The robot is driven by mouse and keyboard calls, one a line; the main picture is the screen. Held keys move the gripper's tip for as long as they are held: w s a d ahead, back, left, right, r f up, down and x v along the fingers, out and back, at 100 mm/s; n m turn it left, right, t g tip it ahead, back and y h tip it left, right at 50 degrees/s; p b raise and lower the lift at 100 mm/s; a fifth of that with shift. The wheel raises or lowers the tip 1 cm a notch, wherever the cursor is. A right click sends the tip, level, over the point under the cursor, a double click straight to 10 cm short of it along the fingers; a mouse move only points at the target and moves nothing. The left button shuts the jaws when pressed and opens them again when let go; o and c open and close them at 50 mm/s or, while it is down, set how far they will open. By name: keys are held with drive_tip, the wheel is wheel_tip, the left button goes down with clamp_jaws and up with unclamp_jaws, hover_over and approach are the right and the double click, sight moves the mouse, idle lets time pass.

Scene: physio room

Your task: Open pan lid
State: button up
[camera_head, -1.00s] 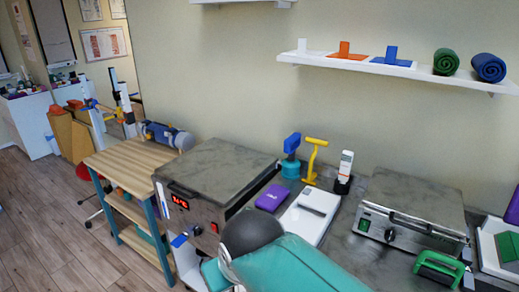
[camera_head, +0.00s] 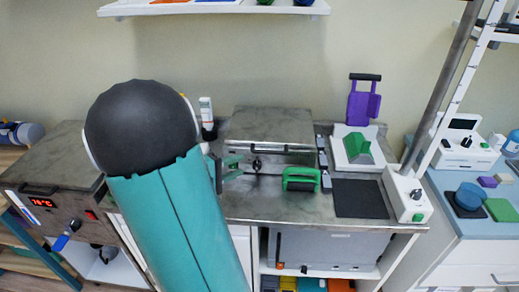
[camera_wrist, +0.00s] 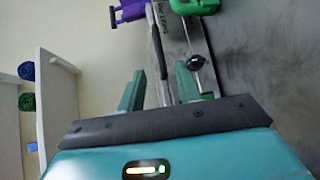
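The pan is a low grey steel unit on the counter in the head view, with a flat closed lid (camera_head: 272,122), a dark bar handle along its front edge and a knob (camera_head: 257,164) below. My gripper (camera_head: 234,167) is at the unit's front left, its green fingers partly hidden by my arm. In the wrist view my gripper (camera_wrist: 160,70) is open. The edge of the lid and its bar (camera_wrist: 157,38) run between or just beyond the two fingers; I cannot tell whether they touch. The knob also shows in the wrist view (camera_wrist: 196,62).
A green-handled block (camera_head: 301,179) stands close in front of the unit. To its right are a white device with a green wedge (camera_head: 357,148), a purple holder (camera_head: 363,103) and a dark mat (camera_head: 359,198). A heated box (camera_head: 50,160) is at left. A shelf (camera_head: 215,8) hangs above.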

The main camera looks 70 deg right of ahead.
sight(268, 153)
drive_tip(key=shift+h, duration=0.3)
drive_tip(key=x, duration=1.4)
drive_tip(key=shift+d+f, duration=0.2)
drive_tip(key=shift+d, duration=0.1)
clamp_jaws()
